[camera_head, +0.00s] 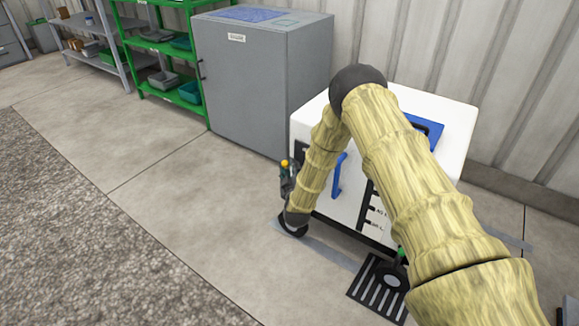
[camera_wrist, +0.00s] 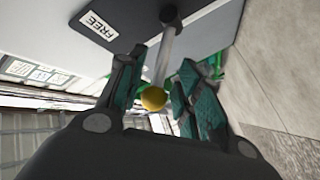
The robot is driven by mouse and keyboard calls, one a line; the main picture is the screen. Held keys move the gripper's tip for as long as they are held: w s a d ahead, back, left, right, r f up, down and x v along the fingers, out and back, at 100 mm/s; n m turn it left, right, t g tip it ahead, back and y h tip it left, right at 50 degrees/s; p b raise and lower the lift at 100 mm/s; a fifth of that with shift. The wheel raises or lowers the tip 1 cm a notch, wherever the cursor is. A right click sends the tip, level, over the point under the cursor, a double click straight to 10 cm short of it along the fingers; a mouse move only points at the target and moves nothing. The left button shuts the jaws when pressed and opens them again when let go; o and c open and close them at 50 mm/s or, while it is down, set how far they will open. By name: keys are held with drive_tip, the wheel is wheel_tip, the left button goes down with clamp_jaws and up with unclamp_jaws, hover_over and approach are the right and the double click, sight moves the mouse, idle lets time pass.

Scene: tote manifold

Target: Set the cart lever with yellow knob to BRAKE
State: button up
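The yellow knob (camera_wrist: 153,98) sits on the end of a grey lever rod (camera_wrist: 166,52) in the wrist view. A black plate with a FREE label (camera_wrist: 97,25) is to the left of the rod. No BRAKE label can be read. My gripper (camera_wrist: 158,75) is open, with one finger on each side of the knob and rod; contact cannot be told. In the head view, my gripper (camera_head: 288,178) is beside the left side of the white cart (camera_head: 455,125), with a small yellow spot, likely the knob (camera_head: 284,162), by it. My arm hides part of the cart.
The cart has a blue handle (camera_head: 339,176) on its front. A grey cabinet (camera_head: 240,85) stands behind it to the left, with green shelving (camera_head: 165,60) beyond. A black striped floor grate (camera_head: 378,287) lies in front. The floor at left is clear.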

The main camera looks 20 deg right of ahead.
drive_tip(key=shift+x, duration=1.5)
drive_tip(key=shift+f, duration=0.1)
clamp_jaws()
